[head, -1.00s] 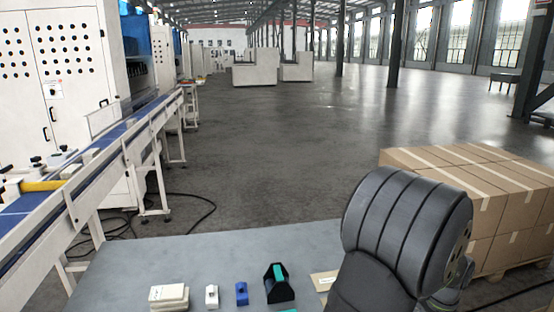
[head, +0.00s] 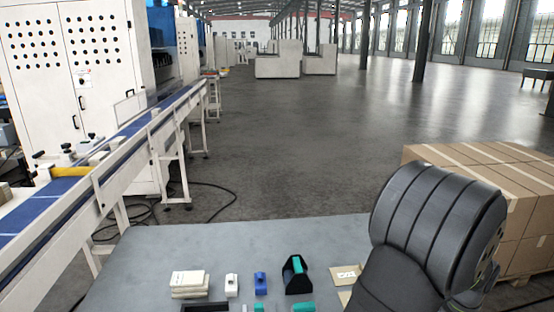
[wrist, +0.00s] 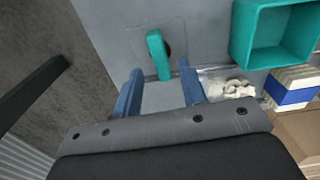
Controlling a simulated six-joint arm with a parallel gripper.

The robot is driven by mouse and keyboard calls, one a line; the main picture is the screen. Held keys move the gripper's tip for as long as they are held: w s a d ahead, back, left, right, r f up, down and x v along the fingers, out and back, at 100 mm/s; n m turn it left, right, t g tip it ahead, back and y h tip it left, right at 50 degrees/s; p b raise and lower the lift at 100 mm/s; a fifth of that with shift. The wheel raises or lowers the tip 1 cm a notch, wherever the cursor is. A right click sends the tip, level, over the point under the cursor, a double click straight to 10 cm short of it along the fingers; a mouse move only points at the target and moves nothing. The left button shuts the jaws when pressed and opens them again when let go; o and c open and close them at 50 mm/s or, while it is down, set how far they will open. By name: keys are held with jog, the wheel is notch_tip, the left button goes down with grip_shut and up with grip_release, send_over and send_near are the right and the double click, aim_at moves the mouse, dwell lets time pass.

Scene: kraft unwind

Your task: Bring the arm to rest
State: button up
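My arm's dark rounded link stands at the right of the head view, over the table's right side. My gripper does not show in the head view. In the wrist view my gripper (wrist: 160,76) has its two blue fingers apart, with nothing held between them. A teal bar-shaped piece (wrist: 154,46) lies beyond the fingertips on the grey surface. An open teal bin (wrist: 240,36) is at the upper right of the wrist view. The grey table (head: 160,247) fills the bottom of the head view.
On the table are stacked pale pads (head: 189,281), a white item (head: 231,285), a blue item (head: 260,282), a black holder (head: 291,283) with a teal piece, and a tan card (head: 345,273). A conveyor (head: 100,190) runs left; a carton stack (head: 480,190) stands right.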

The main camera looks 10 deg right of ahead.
notch_tip(320, 180, up, 14)
notch_tip(320, 180, down, 17)
jog(key=n, duration=0.4)
jog(key=shift+n, duration=0.3)
jog(key=n, duration=0.5)
dwell(0.5)
